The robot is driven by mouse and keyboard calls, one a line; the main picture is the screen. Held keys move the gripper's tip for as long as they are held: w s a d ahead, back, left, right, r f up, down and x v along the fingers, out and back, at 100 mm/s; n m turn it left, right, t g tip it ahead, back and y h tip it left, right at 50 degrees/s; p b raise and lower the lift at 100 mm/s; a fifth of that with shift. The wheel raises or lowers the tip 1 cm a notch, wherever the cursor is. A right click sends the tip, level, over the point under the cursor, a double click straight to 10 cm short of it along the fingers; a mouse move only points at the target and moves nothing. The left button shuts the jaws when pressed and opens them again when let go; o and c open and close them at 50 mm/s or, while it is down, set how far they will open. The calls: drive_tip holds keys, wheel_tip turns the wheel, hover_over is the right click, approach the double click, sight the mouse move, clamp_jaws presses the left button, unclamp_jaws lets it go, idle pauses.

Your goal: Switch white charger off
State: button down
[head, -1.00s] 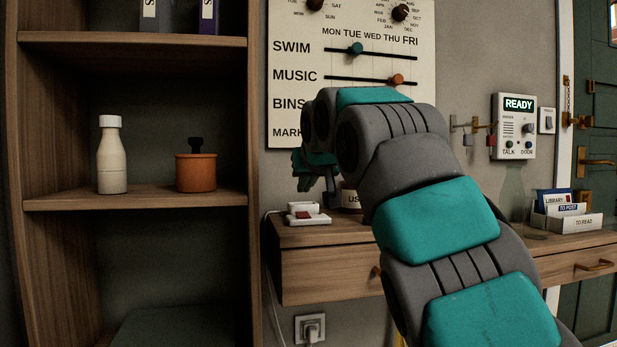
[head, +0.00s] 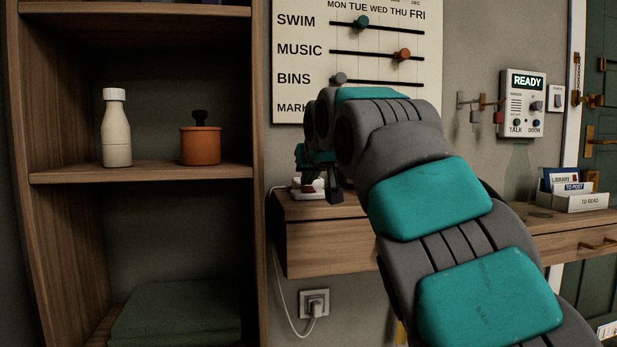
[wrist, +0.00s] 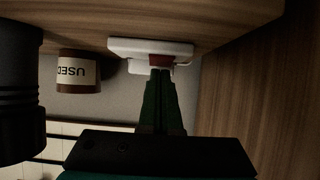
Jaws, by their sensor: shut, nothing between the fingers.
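The white charger (wrist: 124,47) lies on the wooden shelf top. In the head view the white charger (head: 299,193) shows at the left end of that shelf, partly hidden by my gripper. A red part, apparently its switch (wrist: 161,60), shows in the wrist view right at my fingertips. My gripper (wrist: 161,72) is shut and empty, its tips at the red part; I cannot tell whether they touch it.
A jar labelled USED (wrist: 78,72) stands beside the charger. A wall socket (head: 315,304) with a plug and white cable is below the shelf. A cabinet with a white bottle (head: 116,130) and an orange pot (head: 200,145) stands at left. The calendar board (head: 355,95) hangs behind.

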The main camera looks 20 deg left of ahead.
drive_tip(key=shift+w+a+r+p, duration=0.1)
drive_tip(key=shift+p, duration=0.6)
drive_tip(key=shift+w+g+p, duration=0.1)
drive_tip(key=shift+g+p, duration=0.3)
drive_tip(key=shift+p, duration=0.25)
drive_tip(key=shift+f+b, duration=0.3)
drive_tip(key=shift+b, duration=0.15)
drive_tip(key=shift+r, duration=0.1)
drive_tip(key=shift+w+a+r+p, duration=0.25)
drive_tip(key=shift+w+a+p, duration=0.25)
drive_tip(key=shift+p, duration=0.35)
drive_tip(key=shift+d, duration=0.1)
